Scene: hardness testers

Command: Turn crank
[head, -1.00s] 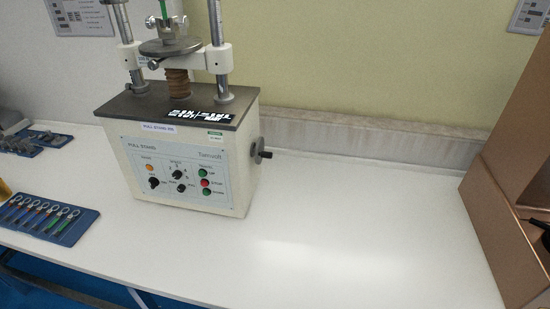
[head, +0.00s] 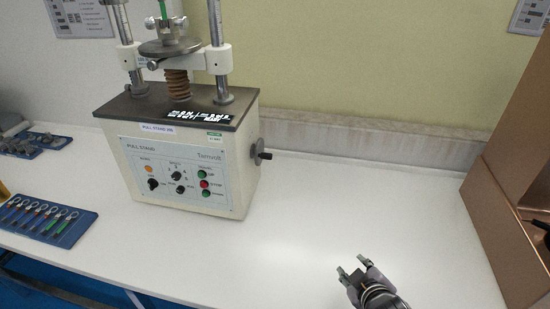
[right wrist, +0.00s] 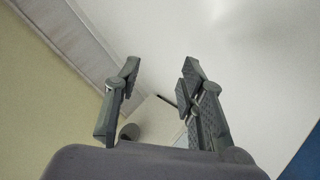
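The crank (head: 259,154) is a small dark wheel with a short black handle on the right side of the pull stand. The pull stand (head: 185,165) is a cream box with a dark top, posts, a round plate, knobs and buttons. My right gripper (head: 351,265) is over the bench in the lower right, apart from the crank and to its lower right. In the right wrist view its two fingers (right wrist: 160,70) are spread with nothing held. My left gripper is not in view.
The white bench (head: 300,220) is clear between the stand and the brown boxes (head: 500,200) at the right. A blue tray (head: 75,234) with several small tools lies at the left. A wall with a grey ledge (head: 370,141) runs behind.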

